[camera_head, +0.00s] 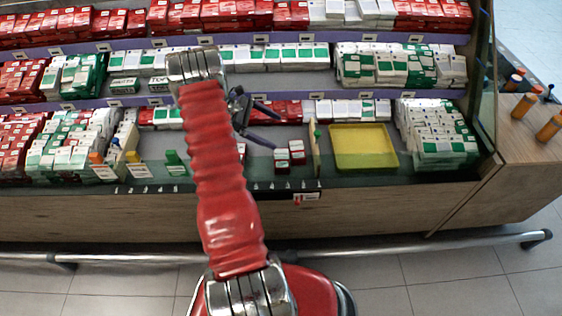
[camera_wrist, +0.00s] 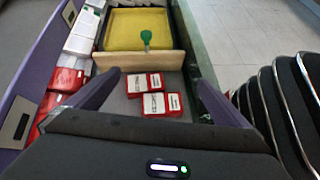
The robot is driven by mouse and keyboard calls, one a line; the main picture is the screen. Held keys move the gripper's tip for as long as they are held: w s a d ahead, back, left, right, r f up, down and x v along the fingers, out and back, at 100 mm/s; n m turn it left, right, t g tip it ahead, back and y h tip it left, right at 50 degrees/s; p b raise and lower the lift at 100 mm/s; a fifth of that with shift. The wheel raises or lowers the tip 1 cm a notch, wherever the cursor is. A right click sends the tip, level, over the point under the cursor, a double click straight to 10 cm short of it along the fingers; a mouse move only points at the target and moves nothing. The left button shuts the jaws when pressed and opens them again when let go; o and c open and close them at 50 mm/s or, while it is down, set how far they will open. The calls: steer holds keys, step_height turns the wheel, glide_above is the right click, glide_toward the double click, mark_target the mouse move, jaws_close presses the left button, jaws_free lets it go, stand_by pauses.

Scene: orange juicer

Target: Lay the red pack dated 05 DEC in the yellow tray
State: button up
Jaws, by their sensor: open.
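The yellow tray (camera_head: 363,147) sits empty on the lower shelf, right of a thin wooden divider (camera_head: 314,148). Just left of the divider, two red packs with white tops, one (camera_head: 281,160) and another (camera_head: 297,152), stand close together; their dates are too small to read. In the wrist view the packs, one farther (camera_wrist: 142,83) and one nearer (camera_wrist: 160,104), lie ahead between the finger lines, with the tray (camera_wrist: 120,32) beyond the divider. My gripper (camera_head: 275,125) is open and empty, above and behind-left of the packs, not touching them.
The wooden divider (camera_wrist: 138,61) with a green knob (camera_wrist: 146,36) stands between packs and tray. White-green packs (camera_head: 435,130) crowd the tray's right side. Red and white packs (camera_wrist: 68,75) line the left in the wrist view. A glass edge (camera_head: 390,178) runs along the shelf front.

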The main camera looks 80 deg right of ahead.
steer(key=t, duration=0.1)
steer(key=a+n+t, duration=0.1)
steer(key=t, duration=0.1)
steer(key=f+n+t, duration=0.1)
steer(key=shift+s+a+t, duration=0.15)
steer(key=shift+a+t, duration=0.2)
steer(key=shift+t, duration=0.05)
steer(key=shift+f, duration=0.1)
glide_toward(275, 152)
steer(key=s+f, duration=0.1)
steer(key=s+a+f, duration=0.1)
steer(key=s, duration=0.1)
steer(key=s+a+f, duration=0.1)
steer(key=s, duration=0.1)
steer(key=shift+s+a+f, duration=0.2)
steer(key=shift+s+f, duration=0.05)
steer(key=shift+f, duration=0.1)
steer(key=shift+s+d+f, duration=0.1)
steer(key=shift+s+f, duration=0.1)
steer(key=shift+f, duration=0.2)
